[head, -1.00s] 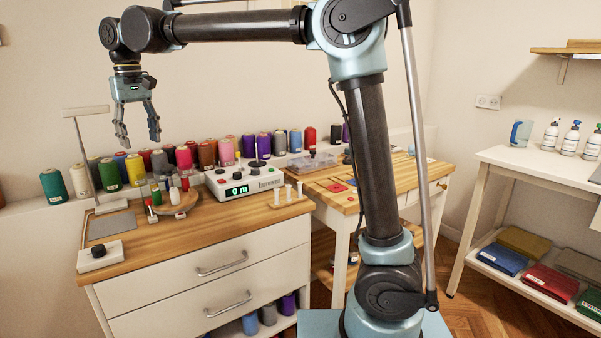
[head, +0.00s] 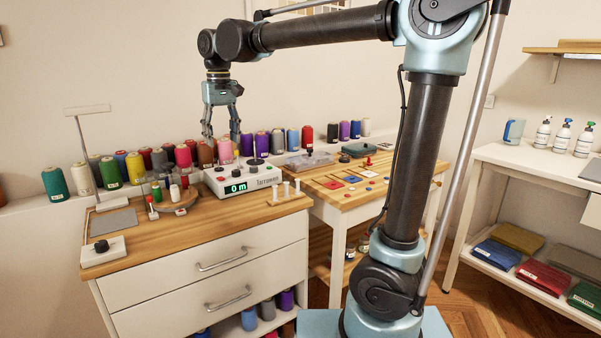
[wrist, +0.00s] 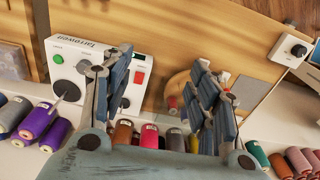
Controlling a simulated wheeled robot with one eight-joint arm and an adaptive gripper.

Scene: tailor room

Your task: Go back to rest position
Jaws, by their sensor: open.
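My gripper (head: 221,133) hangs pointing down from my raised arm, in front of the wall and above the back of the wooden-topped cabinet (head: 208,222). Its fingers are apart and nothing is between them. In the head view the fingertips overlap the row of thread spools behind. In the wrist view my gripper (wrist: 160,95) is open over the cabinet top, between the white control box (wrist: 75,65) and a round wooden stand with small spools (wrist: 180,88). The control box (head: 237,181) shows a green "0 m" display in the head view.
Thread spools (head: 110,172) line the ledge behind the cabinet. A second wooden table (head: 345,187) with coloured pieces stands right of it. A white shelf unit (head: 540,162) with bottles and folded cloths is at the far right. The space above the cabinet around my gripper looks clear.

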